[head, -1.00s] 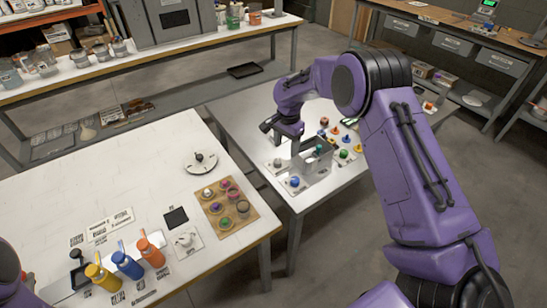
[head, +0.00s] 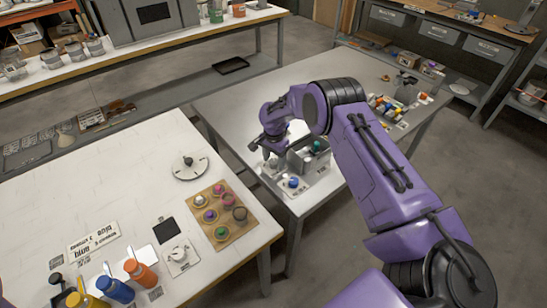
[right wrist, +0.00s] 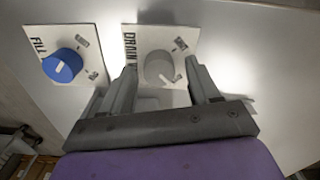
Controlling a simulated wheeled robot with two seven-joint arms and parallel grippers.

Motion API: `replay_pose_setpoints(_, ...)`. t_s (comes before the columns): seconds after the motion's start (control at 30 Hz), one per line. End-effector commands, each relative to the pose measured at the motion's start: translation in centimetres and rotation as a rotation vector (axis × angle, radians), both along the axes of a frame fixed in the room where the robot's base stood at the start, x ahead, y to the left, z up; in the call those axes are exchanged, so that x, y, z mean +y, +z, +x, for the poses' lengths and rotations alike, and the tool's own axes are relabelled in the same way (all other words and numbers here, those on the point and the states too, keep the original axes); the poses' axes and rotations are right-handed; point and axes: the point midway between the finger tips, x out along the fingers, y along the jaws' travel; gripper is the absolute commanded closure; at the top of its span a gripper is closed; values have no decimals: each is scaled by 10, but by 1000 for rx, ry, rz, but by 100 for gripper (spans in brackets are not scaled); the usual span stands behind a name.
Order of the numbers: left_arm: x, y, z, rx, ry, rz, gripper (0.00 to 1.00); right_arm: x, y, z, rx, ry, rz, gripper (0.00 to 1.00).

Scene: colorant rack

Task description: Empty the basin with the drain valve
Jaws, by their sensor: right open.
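The grey drain valve knob (right wrist: 158,68) sits on a white plate with a partly covered DRAIN label. It has a small pale mark on its edge. My right gripper (right wrist: 161,64) is open, its two fingers on either side of the knob in the picture; I cannot tell whether they touch it. In the head view my right gripper (head: 271,152) is low over the front left corner of the second table. The grey basin (head: 300,163) stands just right of it, with something green at its back; its inside is mostly hidden. My left gripper is out of view.
A blue FILL knob (head: 293,182) stands close beside the drain valve and also shows in the right wrist view (right wrist: 62,66). Small coloured items (head: 395,108) lie farther back. The white table (head: 110,170) at left holds bottles and a wooden tray (head: 238,222).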

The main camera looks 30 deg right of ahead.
Motion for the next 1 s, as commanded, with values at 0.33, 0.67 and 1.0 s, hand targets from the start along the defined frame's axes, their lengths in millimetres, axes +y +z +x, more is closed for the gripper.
replay_pose_setpoints(0.33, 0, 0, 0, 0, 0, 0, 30, 1, -3, 1, 0, 3, 0, 58)
replay_pose_setpoints(0.67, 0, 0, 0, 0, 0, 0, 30, 1, -3, 1, 0, 11, 0, 95)
replay_pose_setpoints(1.0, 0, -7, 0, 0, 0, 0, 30, 1, -4, 1, -1, 154, 0, 95)
